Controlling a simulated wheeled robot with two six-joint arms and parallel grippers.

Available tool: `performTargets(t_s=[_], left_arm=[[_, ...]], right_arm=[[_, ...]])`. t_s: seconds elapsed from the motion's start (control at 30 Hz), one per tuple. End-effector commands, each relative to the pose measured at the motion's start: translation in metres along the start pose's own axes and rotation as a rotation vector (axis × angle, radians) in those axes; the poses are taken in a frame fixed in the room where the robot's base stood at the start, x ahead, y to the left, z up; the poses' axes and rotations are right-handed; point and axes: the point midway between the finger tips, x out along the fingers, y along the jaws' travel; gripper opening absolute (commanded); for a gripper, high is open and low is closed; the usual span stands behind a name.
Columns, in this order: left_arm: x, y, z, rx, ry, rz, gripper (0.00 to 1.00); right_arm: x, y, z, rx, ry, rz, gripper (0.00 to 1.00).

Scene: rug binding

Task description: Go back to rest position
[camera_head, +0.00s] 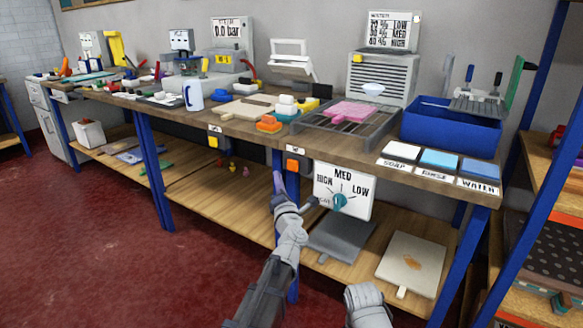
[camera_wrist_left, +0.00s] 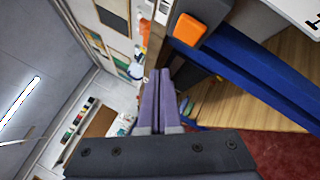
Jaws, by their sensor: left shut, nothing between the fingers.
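My left gripper (camera_head: 278,182) is in front of the workbench, just below the front edge of its top. Its two purple fingers are closed together with nothing between them. They also show closed in the left wrist view (camera_wrist_left: 156,92). Close to its right are an orange button box (camera_head: 293,165) and a white dial panel (camera_head: 343,190) marked HIGH, MED and LOW. The orange button (camera_wrist_left: 187,28) is also in the left wrist view. Only a grey part of my right arm shows at the bottom of the head view; its gripper is not visible.
The workbench top (camera_head: 328,147) holds a grill rack (camera_head: 345,121) and a blue bin (camera_head: 452,127). A grey board (camera_head: 340,237) and a pale board (camera_head: 412,262) lie on the lower shelf. A blue-framed shelf (camera_head: 540,160) stands right. The red floor (camera_head: 110,245) is clear at left.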

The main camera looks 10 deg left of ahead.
Motion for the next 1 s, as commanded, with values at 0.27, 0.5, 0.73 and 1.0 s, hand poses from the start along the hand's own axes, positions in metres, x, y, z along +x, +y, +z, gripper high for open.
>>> performTargets(t_s=[0.27,0.5,0.73,1.0], left_arm=[[0.0,-0.001,0.001,0.005,-0.004,-0.003,0.0],[-0.022,-0.037,0.033,0.288,-0.224,-0.186,0.0],[-0.096,-0.117,0.039,0.826,-0.606,-0.523,0.0],[-0.211,-0.171,-0.041,1.381,-1.021,-0.975,0.0]], right_arm=[[0.0,0.0,0.0,0.0,0.0,0.0,0.0],[0.0,0.0,0.0,0.0,0.0,0.0,0.0],[0.0,0.0,0.0,0.0,0.0,0.0,0.0],[0.0,0.0,0.0,0.0,0.0,0.0,0.0]])
